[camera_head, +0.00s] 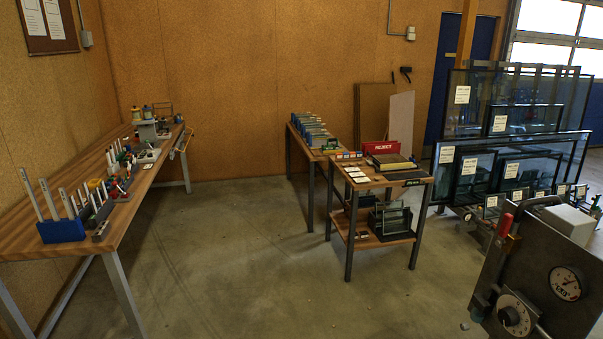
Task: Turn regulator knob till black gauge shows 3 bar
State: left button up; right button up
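A grey machine panel (545,257) stands at the lower right and is cut off by the frame edges. On it is a round gauge (566,284) with a white face and a dark rim; its reading is too small to tell. Lower left of the gauge is a black knob (511,317) in the middle of a white round dial; its markings are too small to read. A lever with a red grip (504,226) stands at the panel's left edge. Neither of my grippers is in view, and nothing touches the knob.
A long wooden workbench (146,183) with tools runs along the left wall. A small two-tier table (350,177) with a red bin (393,147) stands mid-right. Framed glass panes (481,115) stand in racks behind the machine. The concrete floor (230,270) between them is open.

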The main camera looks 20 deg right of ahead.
aim_at(508, 317)
jog(key=i+j+z, duration=0.15)
jog(key=z, duration=0.3)
jog(key=i+j+z, duration=0.25)
jog(key=z, duration=0.2)
jog(key=i+j+z, duration=0.3)
jog(key=z, duration=0.15)
jog(key=i+j+z, duration=0.15)
jog(key=j+z, duration=0.35)
jog(key=i+j+z, duration=0.1)
jog(key=j+z, duration=0.2)
jog(key=z, duration=0.15)
